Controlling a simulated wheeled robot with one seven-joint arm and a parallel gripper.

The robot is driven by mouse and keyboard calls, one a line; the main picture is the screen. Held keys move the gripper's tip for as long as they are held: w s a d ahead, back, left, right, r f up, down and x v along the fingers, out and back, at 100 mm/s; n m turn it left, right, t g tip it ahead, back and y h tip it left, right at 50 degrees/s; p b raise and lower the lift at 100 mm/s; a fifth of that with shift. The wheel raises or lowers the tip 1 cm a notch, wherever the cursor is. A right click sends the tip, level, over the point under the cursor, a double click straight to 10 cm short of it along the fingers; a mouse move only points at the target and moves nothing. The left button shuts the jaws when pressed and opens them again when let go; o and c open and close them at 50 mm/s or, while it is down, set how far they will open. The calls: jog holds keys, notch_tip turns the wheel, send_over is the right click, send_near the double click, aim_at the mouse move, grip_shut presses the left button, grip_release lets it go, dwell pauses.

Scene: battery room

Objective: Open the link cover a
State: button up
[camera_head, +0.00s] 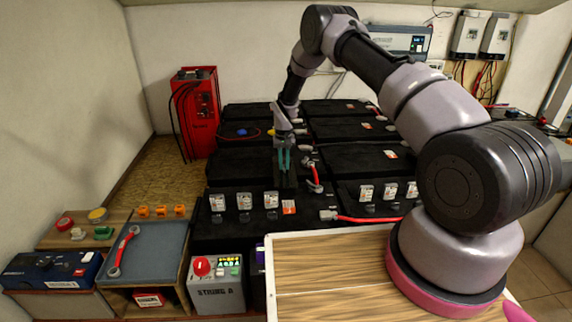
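My gripper (284,161) reaches down over the black battery bank, its two teal fingers pointing down beside a battery top (240,163). A narrow dark gap seems to show between the fingers, but they are too small to tell whether they are open or shut on something. Link cover a cannot be told apart for certain. A red link cable (315,174) lies just right of the fingers, and another red link cable (371,220) runs along the front row. Small light-coloured caps sit near the gripper, partly hidden by it.
A red charger (195,112) stands at the back left. A control box (216,281) with a red knob stands in front of the bank. A grey tray (152,256) holds a red cable with lugs (122,252). My arm hides the right side of the bank.

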jog(key=shift+o, duration=1.2)
notch_tip(320, 180, up, 11)
jog(key=shift+f, duration=0.1)
notch_tip(320, 180, up, 20)
jog(key=m+t, duration=0.1)
jog(key=t, duration=0.1)
send_over(284, 166)
jog(key=s+d, duration=0.4)
jog(key=d, duration=0.1)
jog(key=s+d+r+m+t+y, duration=0.1)
jog(key=s+d+r, duration=0.2)
jog(key=s+r, duration=0.3)
jog(key=s+d+r, duration=0.2)
jog(key=s+r, duration=0.2)
jog(key=r, duration=0.4)
jog(key=s+d+r+m+t, duration=0.1)
jog(key=s+d+r+t, duration=0.1)
jog(key=s, duration=1.1)
jog(key=s+d+r+m+t+y, duration=0.1)
jog(key=s+d+r, duration=0.3)
jog(key=s, duration=0.9)
jog(key=shift+s+d+r+t, duration=0.15)
jog(key=shift+s+r+t, duration=0.05)
jog(key=shift+r+t, duration=0.5)
